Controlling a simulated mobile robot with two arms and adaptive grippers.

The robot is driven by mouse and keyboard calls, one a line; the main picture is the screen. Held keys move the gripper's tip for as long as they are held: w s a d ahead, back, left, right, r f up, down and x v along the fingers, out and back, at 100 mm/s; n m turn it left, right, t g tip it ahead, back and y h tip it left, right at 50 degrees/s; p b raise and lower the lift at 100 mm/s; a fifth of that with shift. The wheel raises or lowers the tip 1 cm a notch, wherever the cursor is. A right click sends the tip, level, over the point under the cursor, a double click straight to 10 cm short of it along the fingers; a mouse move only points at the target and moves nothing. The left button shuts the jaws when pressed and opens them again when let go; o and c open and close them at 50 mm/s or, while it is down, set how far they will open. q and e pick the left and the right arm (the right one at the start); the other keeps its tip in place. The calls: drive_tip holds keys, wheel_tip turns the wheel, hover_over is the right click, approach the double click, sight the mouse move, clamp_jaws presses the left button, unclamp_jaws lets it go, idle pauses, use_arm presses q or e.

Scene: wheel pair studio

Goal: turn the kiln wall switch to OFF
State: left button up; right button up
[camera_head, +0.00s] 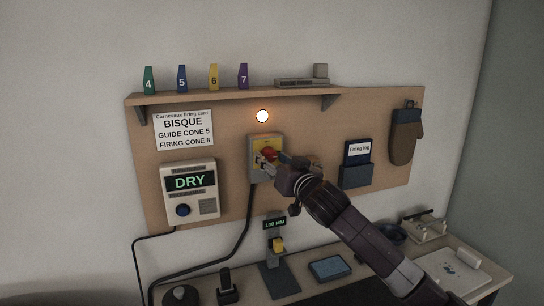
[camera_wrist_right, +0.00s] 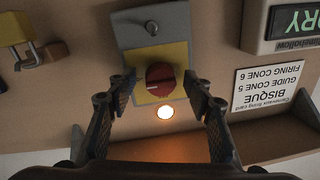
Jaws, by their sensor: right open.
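The kiln wall switch (camera_head: 253,172) is a grey box with a yellow plate on the pegboard-like wall panel. In the head view the right gripper (camera_head: 266,163) is in front of the switch and partly hides the knob. My left gripper is not in view.
A DRY display unit (camera_head: 190,190) is to the left. A log holder (camera_head: 356,175) and mitt (camera_head: 405,140) hang right. A brass padlock (camera_wrist_right: 20,35) hangs nearby.

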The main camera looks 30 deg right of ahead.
drive_tip(key=shift+w, duration=0.2)
drive_tip(key=c, duration=1.2)
drive_tip(key=shift+o, duration=0.2)
drive_tip(key=shift+r+n+p, duration=0.15)
drive_tip(key=shift+n+p, duration=1.4)
drive_tip(key=shift+n, duration=0.15)
drive_tip(key=n+p, duration=0.4)
drive_tip(key=n, duration=0.1)
drive_tip(key=shift+d+r+g, duration=0.1)
drive_tip(key=shift+g, duration=0.3)
drive_tip(key=n+p, duration=0.3)
drive_tip(key=n, duration=0.1)
drive_tip(key=shift+n, duration=0.3)
use_arm(q)
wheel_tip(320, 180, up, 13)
drive_tip(key=p, duration=0.2)
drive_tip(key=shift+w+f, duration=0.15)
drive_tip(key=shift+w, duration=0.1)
use_arm(e)
drive_tip(key=n, duration=0.4)
drive_tip(key=shift+h, duration=0.3)
use_arm(q)
drive_tip(key=shift+p, duration=0.3)
